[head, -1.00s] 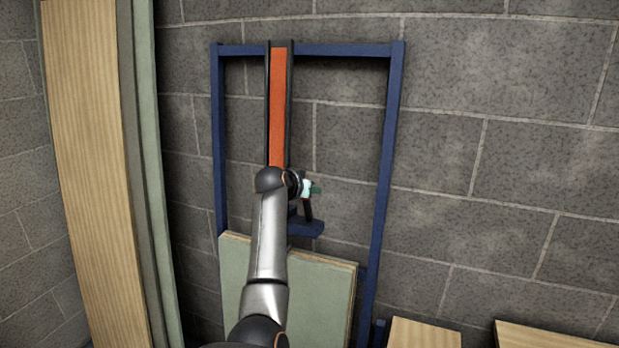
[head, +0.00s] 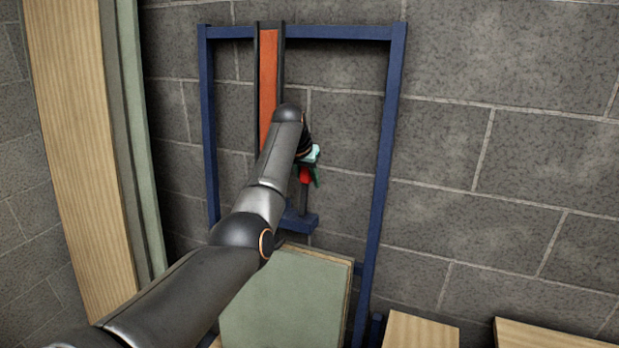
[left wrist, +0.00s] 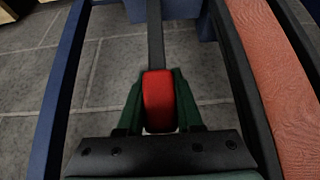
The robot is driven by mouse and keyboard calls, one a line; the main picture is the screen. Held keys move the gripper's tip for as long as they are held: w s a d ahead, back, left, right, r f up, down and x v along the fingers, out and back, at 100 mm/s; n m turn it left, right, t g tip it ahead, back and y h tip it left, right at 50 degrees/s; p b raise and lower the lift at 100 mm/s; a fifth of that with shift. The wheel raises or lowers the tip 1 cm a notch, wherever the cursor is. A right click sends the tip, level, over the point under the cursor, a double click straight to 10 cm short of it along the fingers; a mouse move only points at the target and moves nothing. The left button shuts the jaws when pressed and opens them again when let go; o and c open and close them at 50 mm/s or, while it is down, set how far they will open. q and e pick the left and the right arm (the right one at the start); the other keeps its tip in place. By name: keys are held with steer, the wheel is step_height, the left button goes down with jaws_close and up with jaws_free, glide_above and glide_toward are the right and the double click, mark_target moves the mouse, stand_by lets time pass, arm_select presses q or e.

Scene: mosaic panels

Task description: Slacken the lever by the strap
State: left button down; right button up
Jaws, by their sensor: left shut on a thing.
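An orange strap (head: 268,85) runs down between two dark rails hung from a blue frame (head: 392,120); it also shows at the right of the left wrist view (left wrist: 278,85). Beside it is the lever, a dark bar (left wrist: 155,40) with a red grip (left wrist: 158,100), above a blue bracket (head: 300,221). My left gripper (head: 307,177) is at the red grip. In the left wrist view its green fingers (left wrist: 158,104) stand on both sides of the red grip and are shut on it. My forearm hides the lower strap. My right gripper is not in view.
A pale green panel (head: 290,300) leans in the frame's lower part below my arm. Tall wood and green panels (head: 80,150) stand at the left. Wooden board ends (head: 420,330) sit at the lower right. Grey block wall is behind.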

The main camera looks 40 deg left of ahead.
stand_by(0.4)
arm_select(q)
steer(key=c, duration=0.6)
jaws_free()
steer(key=shift+w+f, duration=0.1)
steer(key=shift+o, duration=0.2)
steer(key=b+v, duration=0.2)
steer(key=v, duration=1)
steer(key=shift+r+b, duration=0.3)
steer(key=shift+f, duration=0.1)
